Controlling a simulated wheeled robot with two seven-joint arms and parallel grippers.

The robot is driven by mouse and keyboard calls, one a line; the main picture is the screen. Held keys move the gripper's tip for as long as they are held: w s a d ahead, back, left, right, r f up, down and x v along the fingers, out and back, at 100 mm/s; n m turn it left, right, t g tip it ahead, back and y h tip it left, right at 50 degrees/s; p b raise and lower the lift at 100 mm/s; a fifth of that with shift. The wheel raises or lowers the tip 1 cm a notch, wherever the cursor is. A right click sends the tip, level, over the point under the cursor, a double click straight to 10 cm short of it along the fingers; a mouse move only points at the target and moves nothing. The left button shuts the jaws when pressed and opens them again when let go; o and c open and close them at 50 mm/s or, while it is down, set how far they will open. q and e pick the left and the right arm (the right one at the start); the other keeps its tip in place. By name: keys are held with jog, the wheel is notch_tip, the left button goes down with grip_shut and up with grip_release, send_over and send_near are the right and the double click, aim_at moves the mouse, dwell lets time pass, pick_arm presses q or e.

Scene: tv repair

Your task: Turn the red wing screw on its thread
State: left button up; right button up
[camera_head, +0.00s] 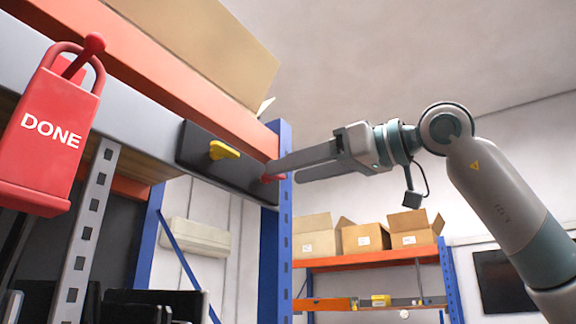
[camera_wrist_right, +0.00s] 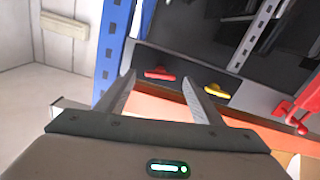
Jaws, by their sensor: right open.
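The red wing screw (camera_head: 272,178) sits at the right end of a dark plate (camera_head: 240,176) on the shelf beam. In the right wrist view the red wing screw (camera_wrist_right: 159,74) appears between the fingertips, its wings lying roughly level. My right gripper (camera_head: 281,172) is open, reaching in from the right with its tips at the screw. In the right wrist view the right gripper (camera_wrist_right: 158,79) has a fingertip to each side of the screw; I cannot tell whether they touch it. My left gripper is out of view.
A yellow wing screw (camera_head: 223,150) is on the same plate, left of the red one. A red DONE tag (camera_head: 48,135) hangs on the beam at the left. A blue upright (camera_head: 284,235) stands just beside the plate's end. Boxes (camera_head: 365,238) stand on a rear shelf.

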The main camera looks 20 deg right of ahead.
jog(key=shift+x, duration=1.1)
jog(key=shift+c, duration=0.2)
jog(key=c, duration=1)
jog(key=shift+c, duration=0.2)
jog(key=shift+r+m+p, duration=0.1)
jog(key=shift+m+p, duration=0.2)
jog(key=shift+m, duration=0.1)
